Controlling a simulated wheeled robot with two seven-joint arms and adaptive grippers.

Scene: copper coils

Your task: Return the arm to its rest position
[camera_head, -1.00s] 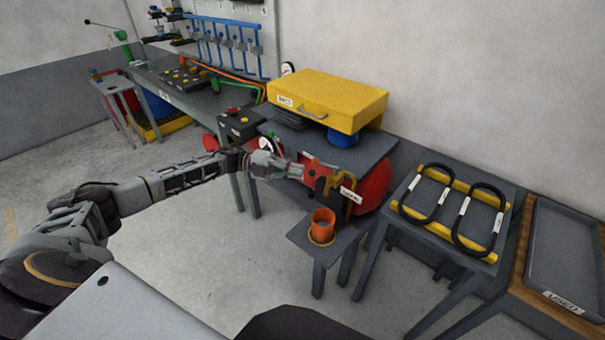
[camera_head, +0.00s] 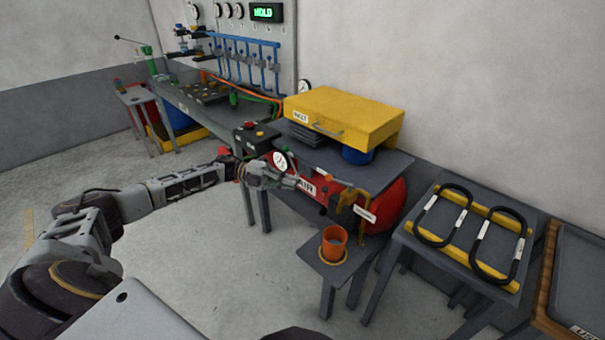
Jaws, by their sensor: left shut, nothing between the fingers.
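My left arm (camera_head: 170,189) comes in from the left and stretches toward the middle of the view. My left gripper (camera_head: 294,182) is shut and empty. In the picture it lies in front of the left end of a red tank (camera_head: 385,204) under the yellow box's table, beside a round white gauge (camera_head: 280,161). I cannot tell whether it touches the tank. My right gripper is not in view.
An orange cup (camera_head: 334,243) stands on a small grey stool (camera_head: 312,252). A yellow box (camera_head: 345,117) sits on a grey table. Black coils (camera_head: 442,216) lie on yellow bars on another table at the right. A grey tray (camera_head: 585,262) is at the far right. The floor is clear.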

